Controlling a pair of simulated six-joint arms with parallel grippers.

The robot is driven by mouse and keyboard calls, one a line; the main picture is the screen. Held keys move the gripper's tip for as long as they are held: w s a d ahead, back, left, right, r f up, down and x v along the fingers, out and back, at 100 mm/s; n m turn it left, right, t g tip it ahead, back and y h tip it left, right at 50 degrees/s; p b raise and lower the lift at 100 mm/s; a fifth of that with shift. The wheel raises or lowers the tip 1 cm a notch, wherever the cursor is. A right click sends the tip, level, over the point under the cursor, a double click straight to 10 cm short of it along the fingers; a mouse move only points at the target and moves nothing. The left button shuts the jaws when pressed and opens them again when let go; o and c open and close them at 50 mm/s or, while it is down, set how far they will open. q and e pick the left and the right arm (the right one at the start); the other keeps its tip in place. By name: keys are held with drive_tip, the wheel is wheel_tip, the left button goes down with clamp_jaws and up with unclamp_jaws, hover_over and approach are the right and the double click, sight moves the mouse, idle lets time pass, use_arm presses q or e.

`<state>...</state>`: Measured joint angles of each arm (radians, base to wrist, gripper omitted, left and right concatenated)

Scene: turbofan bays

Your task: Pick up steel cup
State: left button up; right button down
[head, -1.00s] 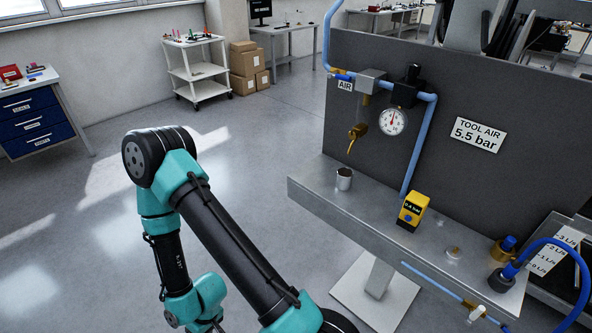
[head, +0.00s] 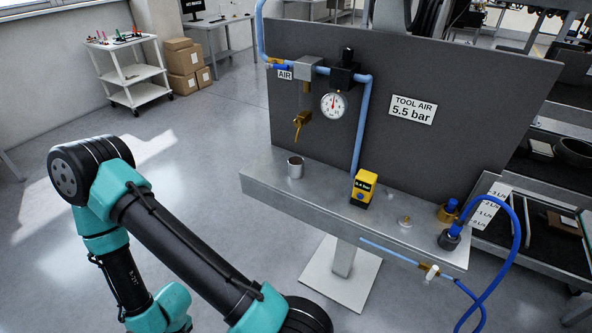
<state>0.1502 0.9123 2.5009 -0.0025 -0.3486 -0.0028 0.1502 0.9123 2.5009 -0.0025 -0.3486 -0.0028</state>
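The steel cup (head: 295,167) is a small silver cylinder. It stands upright near the left end of the grey metal shelf (head: 262,181), below and a little left of the brass valve with its hanging lever. Part of my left arm shows at the lower left, apart from the shelf and the cup, but its gripper is out of the picture. My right gripper is not in the picture.
A yellow device (head: 363,189) stands on the shelf right of the cup. The brass valve (head: 301,122) and pressure gauge (head: 334,105) are above. A blue hose (head: 519,240) loops at the right. Shelf is clear around the cup.

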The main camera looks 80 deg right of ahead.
use_arm(q)
drive_tip(key=o, duration=1.4)
